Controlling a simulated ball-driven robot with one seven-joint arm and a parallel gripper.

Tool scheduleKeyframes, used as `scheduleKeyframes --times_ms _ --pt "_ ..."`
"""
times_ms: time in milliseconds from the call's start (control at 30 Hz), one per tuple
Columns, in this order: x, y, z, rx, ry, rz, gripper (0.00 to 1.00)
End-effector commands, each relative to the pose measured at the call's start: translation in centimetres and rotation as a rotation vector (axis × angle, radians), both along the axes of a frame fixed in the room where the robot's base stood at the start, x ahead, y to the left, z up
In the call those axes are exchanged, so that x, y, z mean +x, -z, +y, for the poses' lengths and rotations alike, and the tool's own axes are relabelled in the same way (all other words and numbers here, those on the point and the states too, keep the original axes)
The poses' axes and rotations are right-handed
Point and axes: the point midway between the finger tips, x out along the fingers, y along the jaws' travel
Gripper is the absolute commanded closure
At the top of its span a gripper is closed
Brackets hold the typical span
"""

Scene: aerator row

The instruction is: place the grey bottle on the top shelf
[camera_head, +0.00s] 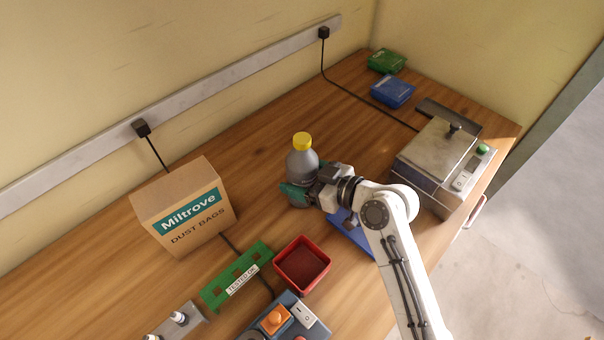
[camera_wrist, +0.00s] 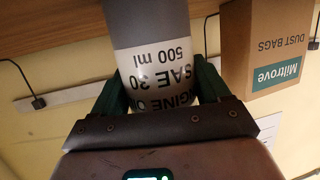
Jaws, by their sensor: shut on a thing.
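The grey bottle (camera_head: 303,162) has a yellow cap and stands upright in the head view, towards the back of the wooden bench (camera_head: 262,185). My gripper (camera_head: 297,192) is shut on its lower part, with green fingers on either side. In the wrist view, the bottle (camera_wrist: 160,32) shows upside down with a white label reading "SAE 30" and "500 ml", between the fingers of my gripper (camera_wrist: 165,90). I cannot tell whether its base touches the bench. No shelf can be made out in either view.
A cardboard dust bags box (camera_head: 183,208) stands left of the bottle. A red tray (camera_head: 302,264), a green rack (camera_head: 236,275) and a control box (camera_head: 283,318) are in front. A metal machine (camera_head: 445,165) stands right. Blue (camera_head: 393,91) and green boxes (camera_head: 387,61) lie at the back.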

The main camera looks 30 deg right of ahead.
Motion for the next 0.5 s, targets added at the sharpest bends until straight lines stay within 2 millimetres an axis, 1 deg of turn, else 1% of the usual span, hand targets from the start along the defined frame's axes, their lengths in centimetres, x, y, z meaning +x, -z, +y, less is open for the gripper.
scheduleKeyframes --times_ms 33,100,133,367,500 --pt "0.0 0.0 0.0 0.0 0.0 0.0 0.76" --pt "0.0 -0.2 0.0 0.0 0.001 -0.003 0.82" --pt "0.0 -0.2 0.0 0.0 0.001 -0.003 0.83" --pt "0.1 -0.4 0.0 0.0 0.0 -0.005 0.83" --pt "0.1 -1.3 0.0 0.0 0.0 -0.007 0.83"
